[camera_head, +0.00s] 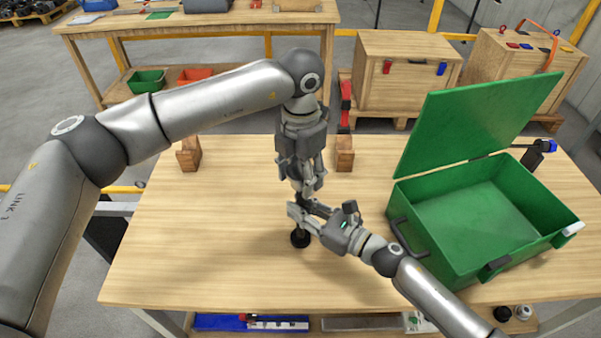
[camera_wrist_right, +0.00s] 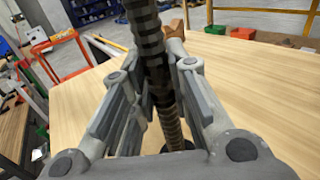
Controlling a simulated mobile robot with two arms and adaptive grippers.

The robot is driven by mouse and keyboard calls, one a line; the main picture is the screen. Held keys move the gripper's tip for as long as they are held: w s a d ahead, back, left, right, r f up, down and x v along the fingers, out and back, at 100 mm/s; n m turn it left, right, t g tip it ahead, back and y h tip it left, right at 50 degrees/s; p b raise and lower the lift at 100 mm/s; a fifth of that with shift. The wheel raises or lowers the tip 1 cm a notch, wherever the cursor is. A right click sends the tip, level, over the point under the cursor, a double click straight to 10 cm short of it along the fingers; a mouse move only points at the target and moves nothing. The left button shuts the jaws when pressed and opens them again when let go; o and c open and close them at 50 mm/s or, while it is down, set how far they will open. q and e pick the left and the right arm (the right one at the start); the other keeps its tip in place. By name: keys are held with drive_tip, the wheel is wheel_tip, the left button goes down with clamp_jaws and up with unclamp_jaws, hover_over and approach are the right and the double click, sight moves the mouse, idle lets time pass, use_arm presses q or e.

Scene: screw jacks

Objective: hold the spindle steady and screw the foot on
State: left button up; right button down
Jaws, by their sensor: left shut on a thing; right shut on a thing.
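The dark threaded spindle (camera_wrist_right: 170,120) stands about upright between the fingers of my right gripper (camera_wrist_right: 150,85). A black round foot (camera_head: 300,238) is at its lower end, on or just above the table; it shows only partly in the right wrist view (camera_wrist_right: 177,145). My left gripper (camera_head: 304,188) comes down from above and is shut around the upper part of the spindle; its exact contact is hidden. My right gripper (camera_head: 301,213) comes in from the right, below the left one, and is shut on the spindle above the foot.
An open green case (camera_head: 408,235) stands on the table (camera_head: 200,240) at the right, close to my right arm. Two wooden blocks (camera_head: 189,155) (camera_head: 345,158) stand at the table's back edge. The left half of the table is clear.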

use_arm(q)
drive_tip(key=o, duration=1.2)
drive_tip(key=shift+r, duration=0.15)
wheel_tip(320, 180, up, 12)
use_arm(e)
drive_tip(key=c, duration=1.3)
unclamp_jaws()
drive_tip(key=v, duration=1.2)
use_arm(q)
drive_tip(key=shift+f, duration=0.2)
